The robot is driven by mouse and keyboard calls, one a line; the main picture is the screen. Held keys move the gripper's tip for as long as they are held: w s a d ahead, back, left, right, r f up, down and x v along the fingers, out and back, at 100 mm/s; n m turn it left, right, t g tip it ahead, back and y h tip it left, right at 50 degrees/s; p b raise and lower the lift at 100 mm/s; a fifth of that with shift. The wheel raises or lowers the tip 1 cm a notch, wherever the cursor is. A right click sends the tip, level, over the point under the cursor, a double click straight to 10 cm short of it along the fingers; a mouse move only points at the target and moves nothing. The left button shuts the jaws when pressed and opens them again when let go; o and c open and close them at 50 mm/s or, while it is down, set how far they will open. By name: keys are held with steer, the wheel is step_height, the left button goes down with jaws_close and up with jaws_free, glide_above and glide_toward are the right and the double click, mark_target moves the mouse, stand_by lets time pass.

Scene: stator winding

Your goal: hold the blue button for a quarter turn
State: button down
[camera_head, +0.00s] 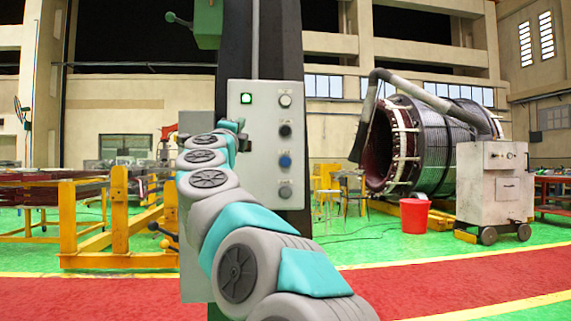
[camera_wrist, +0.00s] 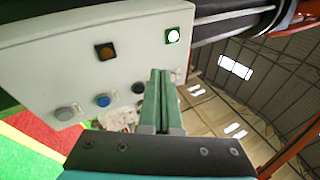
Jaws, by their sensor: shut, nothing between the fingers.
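The blue button (camera_head: 285,161) sits on a grey control box (camera_head: 265,170), third down in a column of buttons. It also shows in the wrist view (camera_wrist: 102,100), left of the fingers. My gripper (camera_wrist: 160,72) is shut and empty, its green fingers pointing at the box face beside the black button (camera_wrist: 138,88). The fingertips are apart from the blue button; whether they touch the box is unclear. In the head view my arm covers the box's left edge and mostly hides the gripper.
A white button (camera_head: 285,101) is above the black one and a grey button (camera_head: 285,192) below the blue one. A green lamp (camera_head: 246,98) is lit. An amber lamp (camera_wrist: 105,50) shows on the box. A red bucket (camera_head: 414,215) stands on the floor behind.

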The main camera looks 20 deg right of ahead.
mark_target(284, 161)
steer(key=s+d+f+m+g+h, duration=0.3)
steer(key=d+f+m+g, duration=0.5)
steer(key=d+m+g, duration=0.3)
steer(key=shift+s+d+f+m+h, duration=0.2)
steer(key=shift+f+m+h, duration=0.15)
steer(key=shift+h, duration=0.55)
steer(key=shift+r, duration=0.1)
steer(key=shift+w+d+p, duration=0.4)
steer(key=shift+w+p, duration=0.7)
steer(key=shift+w, duration=0.3)
steer(key=shift+w+d+p, duration=0.4)
steer(key=shift+w+p, duration=0.7)
steer(key=shift+w, duration=0.35)
steer(key=shift+w+d+p, duration=0.4)
steer(key=shift+w+p, duration=0.7)
steer(key=shift+w, duration=0.3)
steer(key=shift+w+d, duration=0.1)
steer(key=shift+d, duration=0.05)
